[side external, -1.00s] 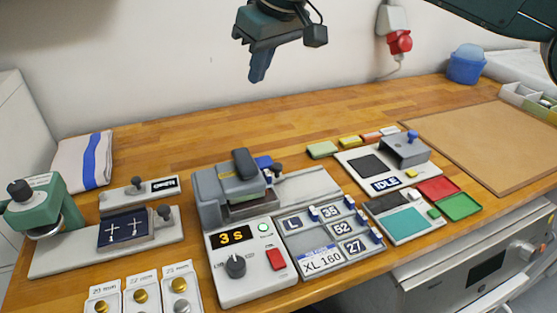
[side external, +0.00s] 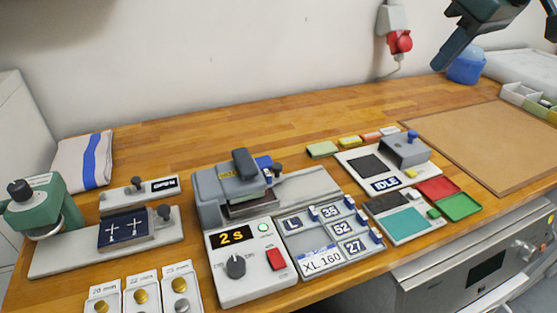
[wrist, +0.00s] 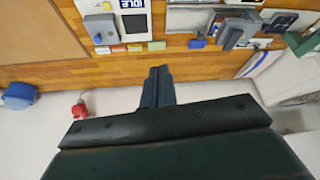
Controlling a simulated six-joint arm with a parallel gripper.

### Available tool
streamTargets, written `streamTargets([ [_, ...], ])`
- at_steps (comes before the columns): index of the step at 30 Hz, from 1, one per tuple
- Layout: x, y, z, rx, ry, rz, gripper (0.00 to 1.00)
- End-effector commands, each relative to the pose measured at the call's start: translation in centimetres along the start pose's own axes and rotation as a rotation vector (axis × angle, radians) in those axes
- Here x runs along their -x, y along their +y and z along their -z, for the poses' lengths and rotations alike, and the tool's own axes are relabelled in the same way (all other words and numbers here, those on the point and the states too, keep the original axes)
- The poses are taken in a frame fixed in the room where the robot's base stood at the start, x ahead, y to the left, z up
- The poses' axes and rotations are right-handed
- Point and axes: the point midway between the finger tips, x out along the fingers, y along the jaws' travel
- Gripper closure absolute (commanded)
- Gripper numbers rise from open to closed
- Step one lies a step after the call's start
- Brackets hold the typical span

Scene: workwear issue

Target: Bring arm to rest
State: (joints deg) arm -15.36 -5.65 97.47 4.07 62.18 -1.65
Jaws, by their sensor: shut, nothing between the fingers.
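My gripper (side external: 440,64) is at the top right of the side view, high above the back of the bench and in front of the blue container. Its fingers are together with nothing between them. In the wrist view the closed fingers (wrist: 159,80) point toward the back edge of the wooden bench (wrist: 190,63). Most of my arm is outside the side view.
A grey press (side external: 225,195) with a display reading "2 s" stands mid-bench. A device reading "IDLE" (side external: 385,184) is to its right. A green press (side external: 45,200) is at left. A blue container (side external: 467,68) and brown board (side external: 490,140) are at right. The back of the bench is clear.

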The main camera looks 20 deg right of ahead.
Motion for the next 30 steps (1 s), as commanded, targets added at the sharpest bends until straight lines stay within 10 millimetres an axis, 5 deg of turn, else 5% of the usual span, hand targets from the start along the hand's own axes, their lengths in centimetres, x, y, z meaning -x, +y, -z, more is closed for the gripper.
streamTargets([
  [9, 1.3, 3.2, -9.2, -0.079, 0.015, -0.036, 1.00],
  [21, -0.1, 4.5, -20.9, -0.172, 0.032, -0.076, 1.00],
  [30, -1.4, 4.5, -25.0, -0.205, 0.037, -0.088, 1.00],
])
